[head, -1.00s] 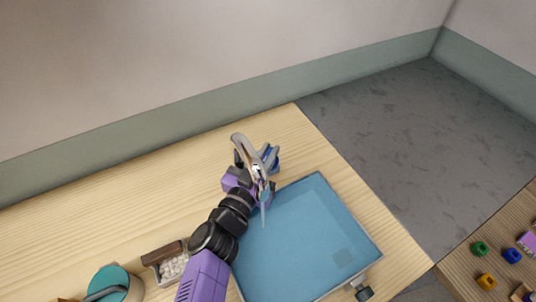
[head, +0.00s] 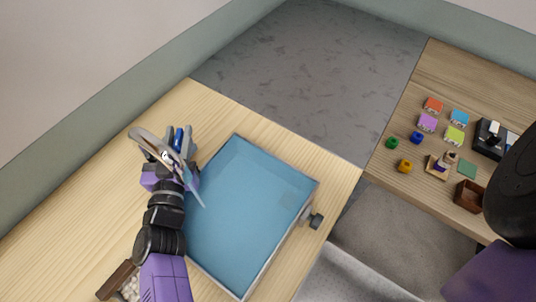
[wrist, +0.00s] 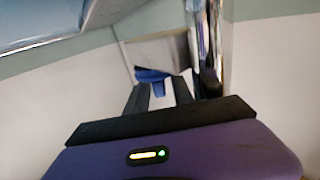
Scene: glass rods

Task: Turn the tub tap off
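The tub (head: 250,190) is a shallow blue-filled basin on the wooden table. The silver tap (head: 150,143) curves over its far left corner, and a thin bluish stream (head: 194,186) runs from its spout. The tap's post also shows in the wrist view (wrist: 205,45). My gripper (head: 181,137) is beside the tap, partly hidden by the spout. Its two fingers (wrist: 162,92) stand apart with a gap between them. A blue part (wrist: 152,75), seemingly the tap's handle, shows at the fingertips. I cannot tell whether they touch it.
A grey knob (head: 315,220) sticks out from the tub's right side. A brown box of white pieces (head: 118,280) lies at the lower left. Another table (head: 430,195) at the right holds several small coloured items. Grey floor lies between.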

